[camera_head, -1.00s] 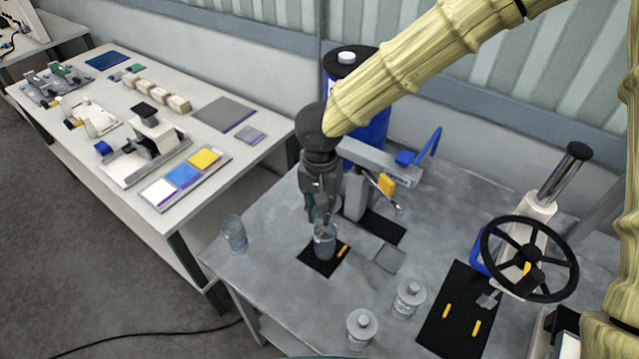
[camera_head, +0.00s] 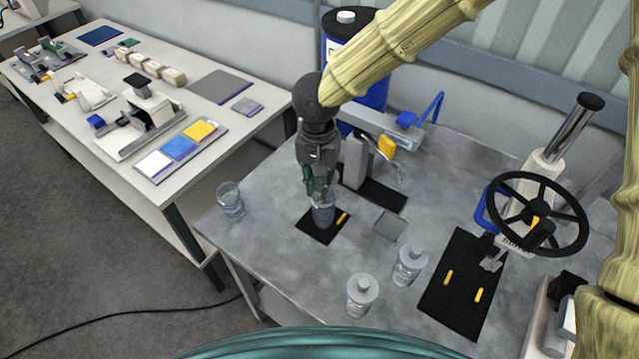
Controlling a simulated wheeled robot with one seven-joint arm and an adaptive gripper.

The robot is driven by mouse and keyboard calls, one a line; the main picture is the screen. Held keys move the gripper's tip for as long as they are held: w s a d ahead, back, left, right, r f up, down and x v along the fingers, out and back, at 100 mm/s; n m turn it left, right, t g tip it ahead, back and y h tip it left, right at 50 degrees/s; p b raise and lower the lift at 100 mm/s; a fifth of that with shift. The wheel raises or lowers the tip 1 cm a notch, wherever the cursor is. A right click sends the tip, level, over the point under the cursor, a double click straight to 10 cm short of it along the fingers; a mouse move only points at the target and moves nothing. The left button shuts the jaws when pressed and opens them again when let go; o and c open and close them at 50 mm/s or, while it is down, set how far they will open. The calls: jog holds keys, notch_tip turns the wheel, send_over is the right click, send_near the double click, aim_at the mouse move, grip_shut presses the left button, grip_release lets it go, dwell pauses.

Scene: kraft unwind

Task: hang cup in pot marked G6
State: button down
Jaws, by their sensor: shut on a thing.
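My gripper (camera_head: 320,195) points down over the black mat (camera_head: 316,231) on the grey metal table and is shut on a clear cup (camera_head: 323,214). The cup is at or just above the mat; I cannot tell if it touches. Another clear glass (camera_head: 231,202) stands at the table's left edge. I cannot read a G6 mark on anything, so I cannot tell which vessel is the pot.
A grey scale-like stand (camera_head: 355,160) with a blue handle is just behind my gripper. A handwheel press (camera_head: 536,214) and black mat (camera_head: 462,290) stand at right. A blue drum (camera_head: 340,60) is behind the table. A small grey plate (camera_head: 390,225) lies right of the cup.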

jog(key=f, duration=0.1)
jog(key=s+f, duration=0.2)
jog(key=f, duration=0.1)
jog(key=shift+b, duration=0.4)
jog(key=c, duration=1.3)
grip_release()
jog(key=shift+w, duration=0.15)
jog(key=shift+r, duration=0.1)
